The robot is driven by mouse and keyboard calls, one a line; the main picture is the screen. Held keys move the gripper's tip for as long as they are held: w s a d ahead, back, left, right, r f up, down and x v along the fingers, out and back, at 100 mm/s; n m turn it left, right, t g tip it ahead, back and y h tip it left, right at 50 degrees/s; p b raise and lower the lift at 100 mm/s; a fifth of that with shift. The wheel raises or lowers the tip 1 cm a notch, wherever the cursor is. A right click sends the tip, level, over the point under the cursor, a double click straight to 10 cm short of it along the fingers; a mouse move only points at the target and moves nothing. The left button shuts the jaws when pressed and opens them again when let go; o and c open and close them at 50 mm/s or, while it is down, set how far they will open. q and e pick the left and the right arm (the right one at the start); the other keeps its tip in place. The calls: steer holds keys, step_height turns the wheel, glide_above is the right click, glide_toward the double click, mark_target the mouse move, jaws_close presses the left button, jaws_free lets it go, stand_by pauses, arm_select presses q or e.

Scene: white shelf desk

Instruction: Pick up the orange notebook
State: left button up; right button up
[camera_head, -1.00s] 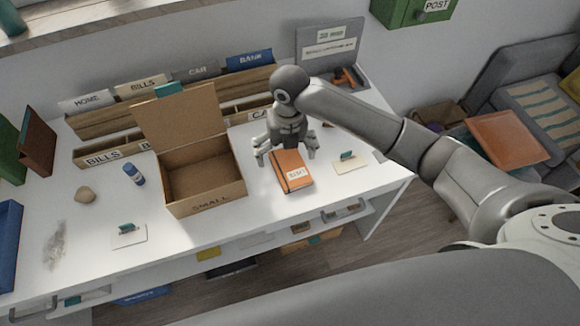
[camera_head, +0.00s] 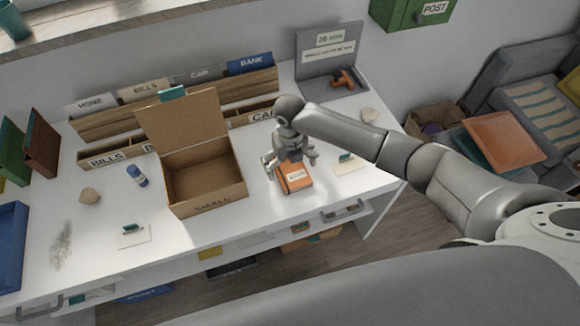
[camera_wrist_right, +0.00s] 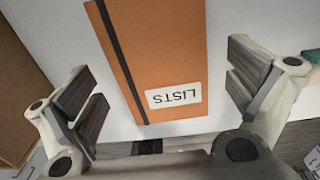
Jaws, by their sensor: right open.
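The orange notebook (camera_head: 296,183) lies flat on the white desk, right of the open cardboard box. It has a dark elastic band and a white label reading LISTS; it also shows in the right wrist view (camera_wrist_right: 165,60). My right gripper (camera_head: 292,172) is above the notebook and covers its far part in the head view. In the wrist view its fingers (camera_wrist_right: 165,108) are spread wide, one on each side of the notebook, with nothing between them gripped. My left gripper is not in view.
The open cardboard box (camera_head: 208,202) marked SMALL stands just left of the notebook. A white card with a teal clip (camera_head: 349,165) lies to the right. File holders (camera_head: 180,103) line the back. A glue stick (camera_head: 138,176) and a stone (camera_head: 90,195) lie at left.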

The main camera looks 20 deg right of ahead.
steer(key=shift+f, duration=0.45)
steer(key=c, duration=1.2)
steer(key=shift+o, duration=0.2)
steer(key=shift+r, duration=0.1)
